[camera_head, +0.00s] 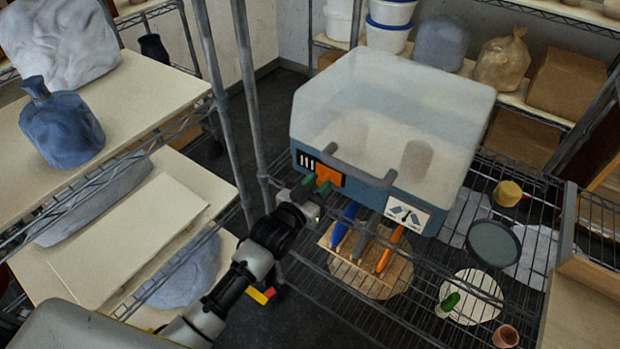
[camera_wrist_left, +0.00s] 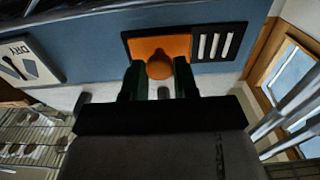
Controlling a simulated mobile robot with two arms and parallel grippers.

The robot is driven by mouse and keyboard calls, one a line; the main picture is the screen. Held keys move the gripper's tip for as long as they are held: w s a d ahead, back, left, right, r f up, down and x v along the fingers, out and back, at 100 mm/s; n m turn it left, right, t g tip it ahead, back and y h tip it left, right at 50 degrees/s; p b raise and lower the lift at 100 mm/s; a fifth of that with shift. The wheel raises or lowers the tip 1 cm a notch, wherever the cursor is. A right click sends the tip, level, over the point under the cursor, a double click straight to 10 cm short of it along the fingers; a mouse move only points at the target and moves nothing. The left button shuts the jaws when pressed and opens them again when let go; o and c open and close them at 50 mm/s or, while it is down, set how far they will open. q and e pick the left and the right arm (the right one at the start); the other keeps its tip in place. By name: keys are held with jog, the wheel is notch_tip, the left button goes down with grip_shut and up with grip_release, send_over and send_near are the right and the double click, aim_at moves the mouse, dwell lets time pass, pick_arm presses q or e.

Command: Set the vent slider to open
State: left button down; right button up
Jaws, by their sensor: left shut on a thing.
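The orange vent slider (camera_head: 329,174) sits in a black frame on the blue front of a box with a clear cover (camera_head: 400,110). White vent slots (camera_head: 306,161) show uncovered to the left of the orange plate; in the left wrist view the slots (camera_wrist_left: 213,46) are on the right. The slider has a round orange knob (camera_wrist_left: 159,66). My left gripper (camera_head: 317,186) has its green fingertips on both sides of this knob and is shut on it. The fingers hide part of the knob's sides. My right gripper is not in view.
A dark handle (camera_head: 350,168) sticks out from the box front close to the slider. A dial label (camera_head: 407,214) is at the front's right end. Tools lie on a wooden board (camera_head: 375,280) on the wire shelf below. A metal rack post (camera_head: 222,110) stands left of my arm.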

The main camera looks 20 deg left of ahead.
pick_arm(q)
jog(key=shift+s+d+f, duration=0.1)
jog(key=shift+d, duration=0.05)
jog(key=c, duration=0.9)
grip_release()
jog(key=shift+d, duration=0.15)
jog(key=shift+o, duration=0.2)
jog(key=b+v, duration=0.1)
jog(key=v, duration=1)
